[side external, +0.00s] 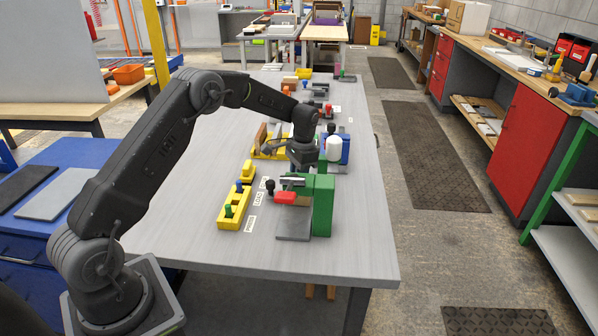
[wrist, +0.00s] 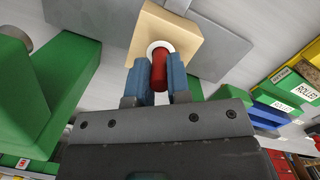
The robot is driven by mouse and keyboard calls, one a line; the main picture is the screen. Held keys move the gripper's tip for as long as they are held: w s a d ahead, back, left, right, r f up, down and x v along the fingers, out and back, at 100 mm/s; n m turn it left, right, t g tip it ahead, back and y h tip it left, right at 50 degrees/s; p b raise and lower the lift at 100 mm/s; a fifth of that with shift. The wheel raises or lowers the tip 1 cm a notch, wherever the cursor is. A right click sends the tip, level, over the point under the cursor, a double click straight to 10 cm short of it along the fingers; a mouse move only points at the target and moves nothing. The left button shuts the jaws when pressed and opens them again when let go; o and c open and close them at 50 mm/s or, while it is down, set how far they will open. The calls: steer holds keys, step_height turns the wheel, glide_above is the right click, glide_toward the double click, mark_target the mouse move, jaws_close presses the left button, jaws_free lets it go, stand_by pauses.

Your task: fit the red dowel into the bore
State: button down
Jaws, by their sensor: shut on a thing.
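The red dowel (wrist: 160,72) is between the two blue fingers of my gripper (wrist: 159,66) in the wrist view, and the gripper is shut on it. The dowel's far end overlaps a white ring (wrist: 152,46) on a beige block (wrist: 185,38). The ring's opening is mostly hidden behind the dowel. I cannot tell whether the dowel's end is inside the bore or just in front of it. In the side view my gripper (side external: 302,160) is low over the table, and the dowel and fingertips cannot be made out clearly.
The near end of the grey table (side external: 200,245) is clear.

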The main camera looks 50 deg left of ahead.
steer(key=shift+f, duration=0.5)
steer(key=c, duration=1)
jaws_free()
step_height(320, 180, up, 14)
steer(key=w, duration=0.1)
steer(key=shift+w+d+f, duration=0.15)
steer(key=shift+w+d, duration=0.05)
steer(key=shift+w, duration=0.15)
